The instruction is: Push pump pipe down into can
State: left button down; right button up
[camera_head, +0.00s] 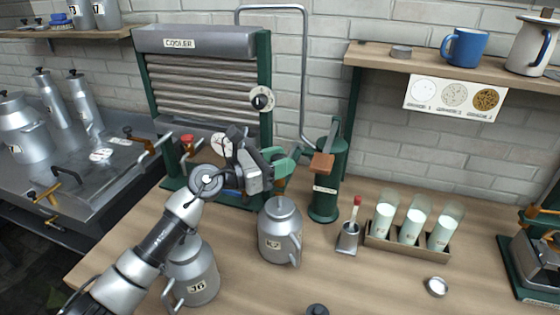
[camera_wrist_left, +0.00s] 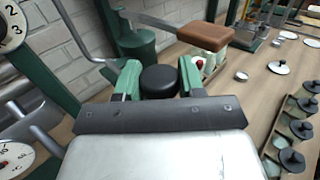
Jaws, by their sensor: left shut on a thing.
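The green pump (camera_head: 326,185) stands upright on the bench with a brown handle (camera_head: 322,161). A bent grey pipe (camera_head: 304,70) runs from behind the cooler down towards the pump. The metal can K2 (camera_head: 274,236) stands left of the pump. My left gripper (camera_head: 281,162) is above the can, between cooler and pump. In the left wrist view its green fingertips (camera_wrist_left: 160,78) are shut on a round black knob (camera_wrist_left: 160,82); I cannot tell what the knob belongs to. The pump also shows in that view (camera_wrist_left: 138,48). My right gripper is not in view.
The cooler (camera_head: 190,42) stands behind my left arm. Can J6 (camera_head: 203,277) is beside that arm.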

pick_arm(q)
jog(key=shift+f, duration=0.35)
jog(key=c, duration=1)
grip_release()
jog(key=o, duration=0.3)
jog(key=shift+r, duration=0.1)
jog(key=shift+a, duration=0.15)
jog(key=b+v, duration=0.3)
jog(key=v, duration=0.7)
jog(key=shift+s+a, duration=0.15)
jog(key=shift+a, duration=0.15)
